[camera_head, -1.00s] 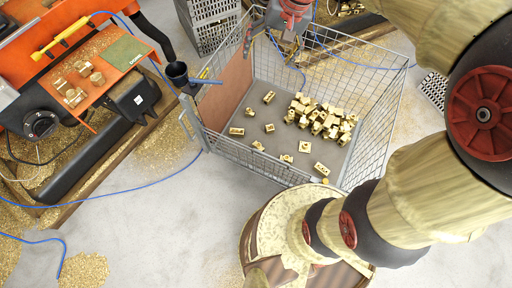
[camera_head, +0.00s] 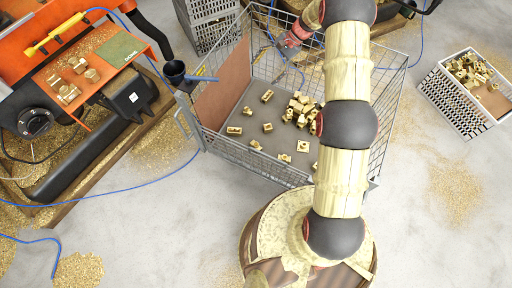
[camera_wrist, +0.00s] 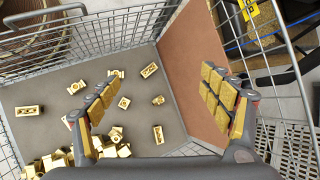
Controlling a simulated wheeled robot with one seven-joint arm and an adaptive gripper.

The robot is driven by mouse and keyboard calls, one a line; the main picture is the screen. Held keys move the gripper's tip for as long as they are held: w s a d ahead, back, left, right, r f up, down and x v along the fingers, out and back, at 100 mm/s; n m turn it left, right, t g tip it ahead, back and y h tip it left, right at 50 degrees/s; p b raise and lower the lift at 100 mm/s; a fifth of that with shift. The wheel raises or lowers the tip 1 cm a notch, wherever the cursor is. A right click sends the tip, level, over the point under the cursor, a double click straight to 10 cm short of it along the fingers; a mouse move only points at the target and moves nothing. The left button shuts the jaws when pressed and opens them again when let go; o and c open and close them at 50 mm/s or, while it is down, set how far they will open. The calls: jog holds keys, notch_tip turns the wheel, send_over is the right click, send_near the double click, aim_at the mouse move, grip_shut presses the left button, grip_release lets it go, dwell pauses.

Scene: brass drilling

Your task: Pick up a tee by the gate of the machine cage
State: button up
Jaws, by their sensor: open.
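Brass tees lie in the wire machine cage (camera_head: 262,172): a pile (camera_head: 302,108) on the right, partly behind my arm, and several loose ones. Loose tees nearest the brown board (camera_head: 222,85) include one at the back (camera_head: 267,96), one in the middle (camera_head: 247,111) and one in front (camera_head: 234,131). I cannot tell for sure which part is the gate. My gripper (camera_head: 284,58) hangs over the cage's back part. In the wrist view my gripper (camera_wrist: 158,104) is open and empty, with loose tees (camera_wrist: 158,134) below between its fingers and the brown board (camera_wrist: 194,60) at right.
The cage's mesh walls stand around the tees. An orange machine (camera_head: 100,50) with brass parts on its tray stands left. A grey crate of brass parts (camera_head: 455,105) stands right; another crate (camera_head: 208,22) is behind. Blue hoses and brass chips lie on the floor.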

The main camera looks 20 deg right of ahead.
notch_tip(320, 180, down, 13)
jog(key=d+m+y, duration=0.2)
jog(key=m+t+y+b, duration=0.2)
jog(key=m+t+y, duration=0.1)
jog(key=m, duration=0.4)
send_near(256, 145)
jog(key=shift+w+a+f, duration=0.7)
jog(key=shift+w+f, duration=0.3)
jog(key=shift+w, duration=0.05)
jog(key=shift+s+a+f, duration=0.15)
jog(key=shift+a+f, duration=0.05)
jog(key=shift+f, duration=0.1)
jog(key=shift+a+f, duration=0.2)
jog(key=shift+a, duration=0.15)
jog(key=x, duration=0.2)
jog(key=b+x, duration=0.1)
jog(key=x, duration=0.3)
jog(key=shift+s+a+f, duration=0.1)
jog(key=shift+s+a, duration=0.15)
jog(key=shift+a, duration=0.2)
jog(key=c, duration=0.4)
